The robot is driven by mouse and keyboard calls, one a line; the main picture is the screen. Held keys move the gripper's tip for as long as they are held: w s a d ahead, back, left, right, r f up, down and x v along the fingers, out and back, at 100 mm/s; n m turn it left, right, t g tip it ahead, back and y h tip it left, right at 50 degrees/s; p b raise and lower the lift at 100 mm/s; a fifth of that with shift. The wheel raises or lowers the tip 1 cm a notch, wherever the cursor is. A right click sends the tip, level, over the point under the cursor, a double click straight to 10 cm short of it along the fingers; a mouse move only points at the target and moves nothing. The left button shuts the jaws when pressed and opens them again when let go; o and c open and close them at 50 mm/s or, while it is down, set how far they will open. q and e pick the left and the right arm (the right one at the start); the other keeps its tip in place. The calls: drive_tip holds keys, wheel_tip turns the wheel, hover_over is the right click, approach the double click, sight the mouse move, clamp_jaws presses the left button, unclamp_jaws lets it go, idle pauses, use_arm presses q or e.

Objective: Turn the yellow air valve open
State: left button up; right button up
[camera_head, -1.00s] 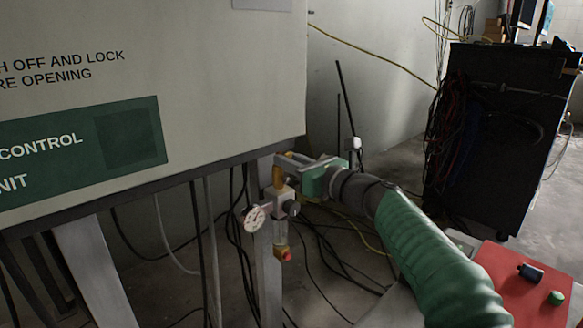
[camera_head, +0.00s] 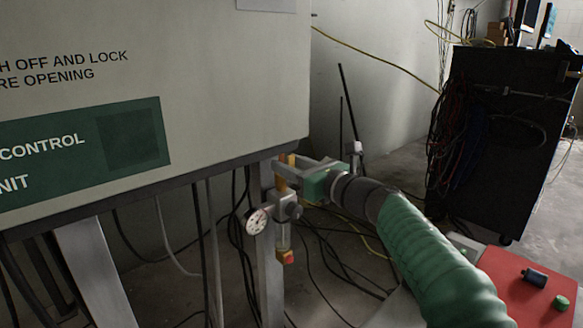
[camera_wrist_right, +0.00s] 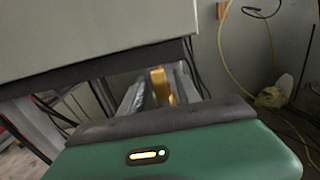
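The yellow air valve handle (camera_head: 282,186) is on the fittings at the post under the control cabinet, partly hidden by my right gripper. A round white gauge (camera_head: 257,221) and a small red-and-yellow fitting (camera_head: 286,257) sit below it. My right gripper (camera_head: 294,168) reaches in from the right, its fingers at the handle. In the right wrist view the yellow handle (camera_wrist_right: 160,84) stands between the two grey fingers (camera_wrist_right: 162,92). Whether both fingers press on it is not clear. My left gripper is not in view.
The cabinet (camera_head: 210,90) overhangs the valve closely from above. Dark cables hang behind the post. A black cart (camera_head: 495,150) stands at the right back. A red panel (camera_head: 515,290) with a green button (camera_head: 562,302) is at the lower right.

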drive_tip(key=p+v, duration=0.2)
drive_tip(key=v, duration=1.4)
drive_tip(key=shift+s+d, duration=0.25)
drive_tip(key=shift+d, duration=0.05)
drive_tip(key=shift+p, duration=0.3)
